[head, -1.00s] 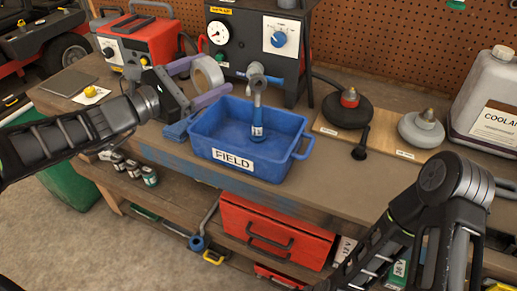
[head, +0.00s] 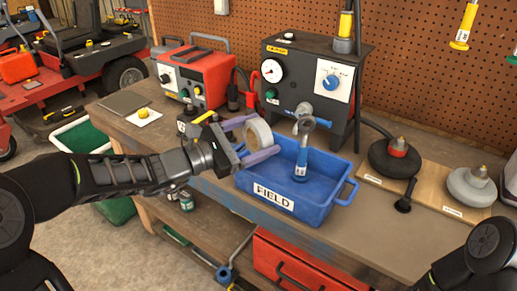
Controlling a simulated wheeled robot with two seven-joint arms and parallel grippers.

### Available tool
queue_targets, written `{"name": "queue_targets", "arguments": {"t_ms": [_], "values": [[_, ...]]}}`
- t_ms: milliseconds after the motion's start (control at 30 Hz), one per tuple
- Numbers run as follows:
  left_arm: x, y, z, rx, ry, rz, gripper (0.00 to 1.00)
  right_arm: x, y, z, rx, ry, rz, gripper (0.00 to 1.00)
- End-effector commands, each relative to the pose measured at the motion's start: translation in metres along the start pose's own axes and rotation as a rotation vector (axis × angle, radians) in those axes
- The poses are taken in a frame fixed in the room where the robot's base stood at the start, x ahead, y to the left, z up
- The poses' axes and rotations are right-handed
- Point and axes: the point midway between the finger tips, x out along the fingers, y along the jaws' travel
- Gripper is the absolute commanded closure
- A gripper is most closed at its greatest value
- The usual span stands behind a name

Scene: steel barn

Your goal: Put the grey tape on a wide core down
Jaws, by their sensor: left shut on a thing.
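The grey tape (head: 258,135) is a pale grey ring with a wide open core, held upright on its edge. My left gripper (head: 263,136) is shut on it, with one purple finger on each side. The tape is at the back left corner of the blue bin (head: 262,199) labelled FIELD and overlaps it in the picture. I cannot tell whether the tape touches the bin or the bench. My right arm shows at the lower right, but its gripper is out of view.
A blue-handled tool (head: 301,160) stands in the bin. A black gauge box (head: 311,61) is behind it, and a red machine (head: 195,80) at the back left. A wooden board (head: 424,184) with two round weights lies right. The wooden bench (head: 335,236) is bare in front of it.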

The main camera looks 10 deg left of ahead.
Motion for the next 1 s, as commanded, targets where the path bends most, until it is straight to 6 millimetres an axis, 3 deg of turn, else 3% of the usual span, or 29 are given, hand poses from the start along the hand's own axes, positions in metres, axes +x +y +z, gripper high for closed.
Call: {"name": "queue_targets", "arguments": {"t_ms": [400,1000], "values": [[0.000,-0.015,-0.034,-0.001,0.000,-0.001,0.55,0.002,0.001,0.000,0.000,0.000,0.000,0.64],[0.000,-0.018,-0.043,0.001,-0.001,0.000,0.55,0.013,0.005,0.000,-0.001,0.000,0.000,0.64]]}}
